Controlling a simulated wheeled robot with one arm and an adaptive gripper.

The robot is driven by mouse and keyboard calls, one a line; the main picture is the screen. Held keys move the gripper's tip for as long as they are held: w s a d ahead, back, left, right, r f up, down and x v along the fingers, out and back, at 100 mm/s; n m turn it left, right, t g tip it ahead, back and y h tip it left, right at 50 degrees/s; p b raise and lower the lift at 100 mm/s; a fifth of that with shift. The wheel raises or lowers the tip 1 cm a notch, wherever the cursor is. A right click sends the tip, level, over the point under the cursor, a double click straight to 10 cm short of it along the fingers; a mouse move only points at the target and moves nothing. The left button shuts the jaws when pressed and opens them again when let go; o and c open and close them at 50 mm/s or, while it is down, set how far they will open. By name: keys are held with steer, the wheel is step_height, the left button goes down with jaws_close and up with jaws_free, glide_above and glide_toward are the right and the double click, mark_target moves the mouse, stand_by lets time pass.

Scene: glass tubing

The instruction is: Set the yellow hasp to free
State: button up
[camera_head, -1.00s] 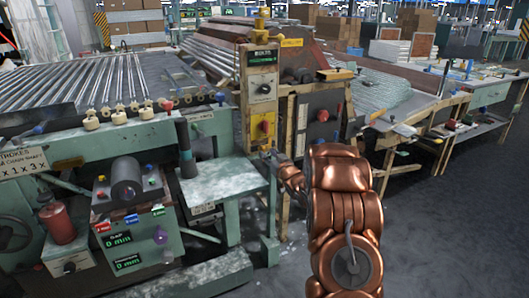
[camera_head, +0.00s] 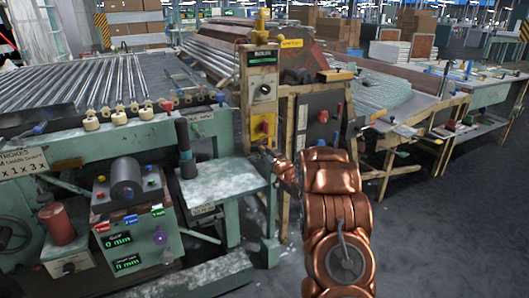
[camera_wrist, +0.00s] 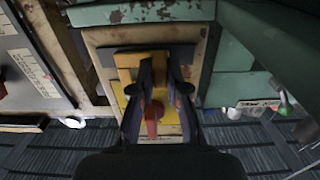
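The yellow hasp (camera_head: 263,128) is on the front of a tall pale post, below a black dial, with a red part at its middle. In the wrist view the yellow hasp (camera_wrist: 128,60) lies straight ahead of my gripper (camera_wrist: 162,72). The red part (camera_wrist: 152,118) shows between the two dark fingers. The fingers stand apart, so my gripper is open. In the head view my gripper (camera_head: 263,152) is small, just below the hasp. I cannot tell whether a finger touches it.
A green side table (camera_head: 225,180) stands close left of my arm. A wooden frame with a dark panel (camera_head: 320,118) is close on the right. A control box (camera_head: 130,225) stands at the front left. Open floor (camera_head: 450,230) lies to the right.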

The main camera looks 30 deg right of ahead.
mark_target(253, 148)
jaws_close()
steer(key=shift+a, duration=0.1)
steer(key=shift+w+a, duration=0.15)
steer(key=shift+a, duration=1.15)
steer(key=o, duration=0.6)
jaws_free()
steer(key=shift+a, duration=0.15)
steer(key=shift+c, duration=0.2)
steer(key=shift+o, duration=0.2)
